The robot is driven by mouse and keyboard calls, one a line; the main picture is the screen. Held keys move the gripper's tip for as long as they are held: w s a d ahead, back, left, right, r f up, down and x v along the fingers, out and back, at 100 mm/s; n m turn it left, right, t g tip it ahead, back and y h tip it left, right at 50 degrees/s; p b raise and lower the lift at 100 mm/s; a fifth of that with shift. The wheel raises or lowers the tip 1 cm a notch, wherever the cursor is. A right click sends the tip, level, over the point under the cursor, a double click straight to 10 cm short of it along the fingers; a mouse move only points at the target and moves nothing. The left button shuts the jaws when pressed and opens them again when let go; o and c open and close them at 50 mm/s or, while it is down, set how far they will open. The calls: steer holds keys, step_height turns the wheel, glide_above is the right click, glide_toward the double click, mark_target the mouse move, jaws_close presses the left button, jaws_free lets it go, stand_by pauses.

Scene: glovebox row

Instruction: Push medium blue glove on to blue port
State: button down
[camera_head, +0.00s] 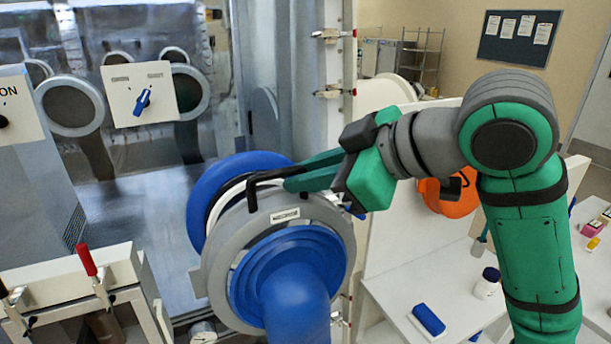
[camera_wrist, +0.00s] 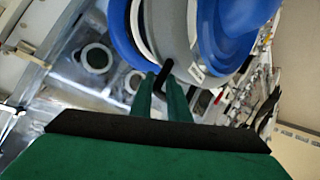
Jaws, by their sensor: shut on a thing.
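The blue glove (camera_head: 297,295) hangs from a thick grey ring (camera_head: 338,215) with a small white label, its blue sleeve facing the camera. Behind the ring is the blue port (camera_head: 205,195), a wide blue disc; a white and black band shows between the two. Whether the ring is fully seated cannot be told. My green gripper (camera_head: 292,182) reaches in from the right and is shut on the black handle (camera_head: 252,192) at the ring's top. The wrist view also shows the fingertips (camera_wrist: 160,80) at this handle, beside the grey ring (camera_wrist: 180,45). The port's far side is hidden.
A glass-fronted cabinet with round ports (camera_head: 70,105) and a blue-knobbed panel (camera_head: 140,95) stands behind left. A red-handled clamp (camera_head: 87,260) is at lower left. A white bench (camera_head: 400,290) at right holds a blue block (camera_head: 428,320) and a bottle (camera_head: 487,283).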

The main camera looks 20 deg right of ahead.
steer(key=w, duration=0.7)
steer(key=shift+f, duration=0.45)
steer(key=shift+a, duration=0.15)
steer(key=shift+w, duration=0.8)
stand_by(0.7)
steer(key=shift+w+a+f, duration=0.1)
steer(key=shift+w+f, duration=0.1)
steer(key=shift+w, duration=1.3)
steer(key=shift+w+f, duration=0.2)
steer(key=shift+w, duration=1.25)
stand_by(2.0)
steer(key=c, duration=1.6)
jaws_free()
